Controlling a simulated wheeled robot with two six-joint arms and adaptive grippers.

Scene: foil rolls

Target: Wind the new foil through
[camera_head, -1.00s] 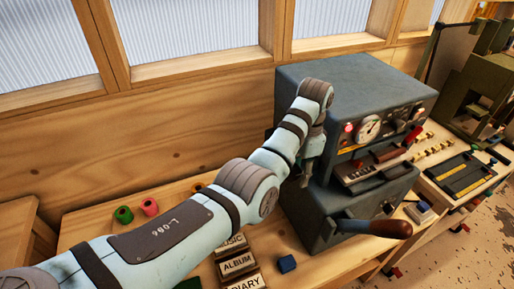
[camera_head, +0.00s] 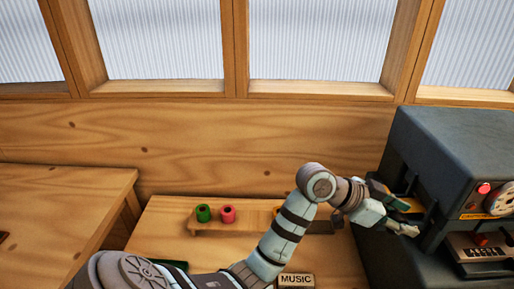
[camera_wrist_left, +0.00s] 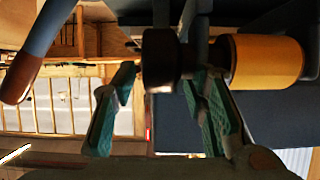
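The grey foil machine (camera_head: 445,150) stands at the right of the head view. My left gripper (camera_head: 408,222) is at its left side, close to a gold foil roll (camera_head: 408,204). In the left wrist view the gold roll (camera_wrist_left: 266,60) lies to the right of a black hub (camera_wrist_left: 162,58). My left gripper (camera_wrist_left: 160,85) has its green-padded fingers apart, one on each side of the hub; I cannot tell if they touch it. A green roll (camera_head: 204,213) and a pink roll (camera_head: 228,214) stand on a wooden rack (camera_head: 245,229). My right gripper is not in view.
A block marked MUSIC (camera_head: 296,280) lies at the bench front. A wooden table (camera_head: 60,210) stands at the left, and windows line the back wall. In the left wrist view a brown-ended handle (camera_wrist_left: 20,80) shows at the left. The bench between rack and front is mostly clear.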

